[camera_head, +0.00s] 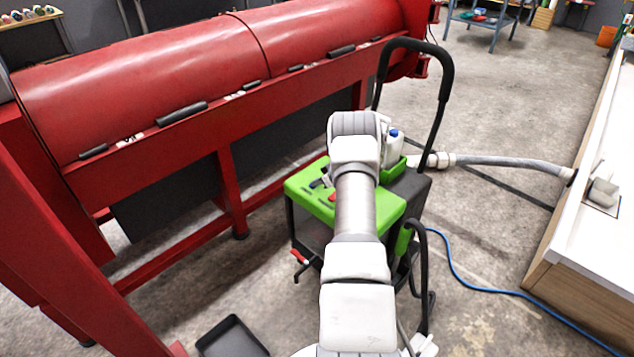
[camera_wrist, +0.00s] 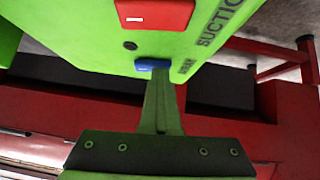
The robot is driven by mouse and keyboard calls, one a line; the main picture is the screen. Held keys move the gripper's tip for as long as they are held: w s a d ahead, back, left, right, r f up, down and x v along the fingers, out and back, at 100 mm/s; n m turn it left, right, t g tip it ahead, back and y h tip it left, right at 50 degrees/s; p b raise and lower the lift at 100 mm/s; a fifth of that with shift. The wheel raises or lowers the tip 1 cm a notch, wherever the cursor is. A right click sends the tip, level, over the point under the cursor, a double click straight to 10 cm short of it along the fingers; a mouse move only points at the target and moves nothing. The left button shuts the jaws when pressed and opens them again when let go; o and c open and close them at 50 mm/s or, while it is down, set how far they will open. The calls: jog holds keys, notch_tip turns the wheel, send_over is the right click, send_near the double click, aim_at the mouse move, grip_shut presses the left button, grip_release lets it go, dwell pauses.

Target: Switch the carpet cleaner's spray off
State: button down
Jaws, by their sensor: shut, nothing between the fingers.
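The carpet cleaner (camera_head: 305,191) is a green and black machine with a tall black handle, standing on the concrete floor in the head view. My arm covers part of its top. In the wrist view its green panel (camera_wrist: 100,40) carries a red switch (camera_wrist: 154,14) marked with a white line and a smaller blue switch (camera_wrist: 152,64). Large "SUCTION" lettering runs beside the red switch; a small label by the blue one is hard to read. My gripper (camera_wrist: 159,82) is shut and empty, its tips at the blue switch's lower edge. Contact cannot be told.
A large red drum machine (camera_head: 180,85) stands close on the left. A grey hose (camera_head: 505,161) runs right to a white-topped counter (camera_head: 600,240). A blue cable (camera_head: 470,283) crosses the floor. A black tray (camera_head: 232,338) lies in front. Open floor lies behind.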

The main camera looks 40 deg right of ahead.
jog(key=shift+s+d+f, duration=0.2)
jog(key=shift+d+f, duration=0.2)
jog(key=shift+d, duration=0.1)
jog(key=shift+s+d+r+p, duration=0.1)
jog(key=shift+s+r+p, duration=0.2)
jog(key=p+v, duration=0.5)
jog(key=v, duration=1.1)
jog(key=shift+w+a+r, duration=0.15)
jog(key=shift+a+r, duration=0.25)
jog(key=shift+r, duration=0.25)
